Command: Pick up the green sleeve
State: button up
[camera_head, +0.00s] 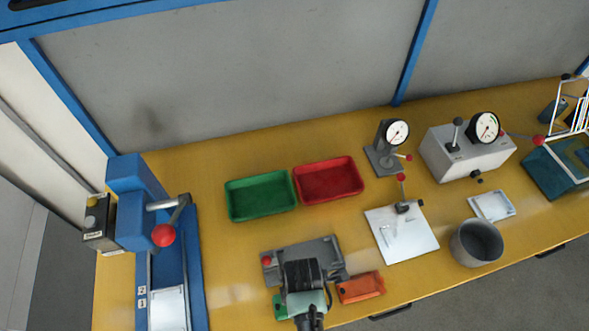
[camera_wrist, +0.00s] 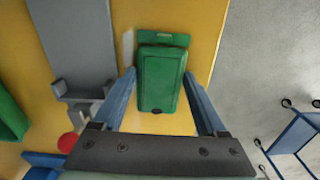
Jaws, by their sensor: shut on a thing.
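The green sleeve (camera_wrist: 162,80) is a rounded green block with a flat tab at its far end, lying over the yellow bench in the wrist view. My gripper (camera_wrist: 159,76) has one blue finger along each long side of it and is shut on it. In the head view only a green edge of the sleeve (camera_head: 279,307) shows to the left of my gripper (camera_head: 304,306); my wrist hides the rest. I cannot tell whether the sleeve is clear of the bench.
A grey fixture (camera_head: 325,247) with a red knob stands close behind my gripper, and an orange piece (camera_head: 360,287) lies just right. Green (camera_head: 260,196) and red (camera_head: 328,180) trays lie farther back. A blue press (camera_head: 140,205) stands left. A grey cup (camera_head: 477,243) stands right.

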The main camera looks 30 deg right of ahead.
jog(key=shift+c, duration=1.4)
jog(key=shift+r, duration=0.1)
notch_tip(320, 180, up, 10)
jog(key=w+a+r+m, duration=0.3)
jog(key=w+a+m, duration=0.6)
jog(key=m, duration=0.5)
jog(key=shift+a+r, duration=0.3)
jog(key=shift+a, duration=0.55)
